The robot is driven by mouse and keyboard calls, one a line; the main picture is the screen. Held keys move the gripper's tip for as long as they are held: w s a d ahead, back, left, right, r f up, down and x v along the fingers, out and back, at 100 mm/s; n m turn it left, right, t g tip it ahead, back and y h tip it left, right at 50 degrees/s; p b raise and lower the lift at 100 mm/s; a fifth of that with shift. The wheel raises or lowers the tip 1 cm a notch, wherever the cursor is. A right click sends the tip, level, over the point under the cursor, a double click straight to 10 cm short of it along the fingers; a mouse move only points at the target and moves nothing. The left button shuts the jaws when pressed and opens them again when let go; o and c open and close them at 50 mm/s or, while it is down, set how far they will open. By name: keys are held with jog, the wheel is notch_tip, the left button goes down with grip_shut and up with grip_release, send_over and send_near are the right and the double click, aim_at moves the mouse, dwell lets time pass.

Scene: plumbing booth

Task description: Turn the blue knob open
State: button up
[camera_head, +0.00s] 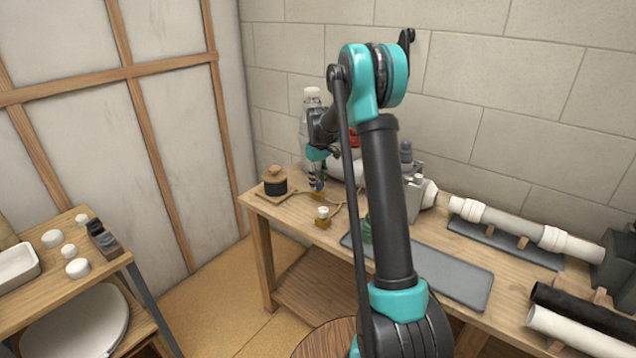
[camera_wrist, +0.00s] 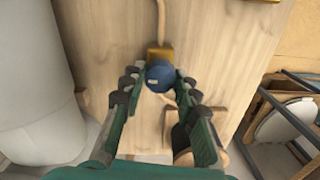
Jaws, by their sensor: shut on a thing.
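The blue knob (camera_wrist: 159,74) sits on a small brass-coloured base (camera_wrist: 159,53) on the wooden workbench (camera_head: 277,209). My gripper (camera_wrist: 160,80) points down over it, with one green finger on each side. Its dark fingertips are shut on the knob. In the head view, the blue knob (camera_head: 319,186) shows just under my gripper (camera_head: 317,175), at the bench's back left. The contact of the fingers is small and partly hidden there.
A white-topped valve (camera_head: 322,213) stands close in front of the knob, and a black-banded wooden piece (camera_head: 274,182) to its left. A clear bottle (camera_head: 311,101) stands behind. A grey mat (camera_head: 455,277) and white pipes (camera_head: 505,224) lie to the right.

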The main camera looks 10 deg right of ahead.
aim_at(318, 182)
dwell(0.3)
jog(key=o, duration=1.2)
jog(key=shift+c, duration=0.2)
notch_tip(318, 182, up, 12)
jog(key=shift+d, duration=0.1)
jog(key=s+d+f+m+t, duration=0.1)
jog(key=s+f, duration=0.3)
jog(key=s, duration=0.9)
jog(key=s+d+f+m+t, duration=0.2)
jog(key=s+f+m, duration=0.1)
jog(key=s, duration=1)
jog(key=s+d+f+m+t, duration=0.1)
jog(key=s+f+m, duration=0.2)
jog(key=s, duration=1)
notch_tip(318, 182, down, 3)
jog(key=shift+s+d+r, duration=0.1)
jog(key=shift+s+d, duration=0.1)
jog(key=shift+s, duration=0.2)
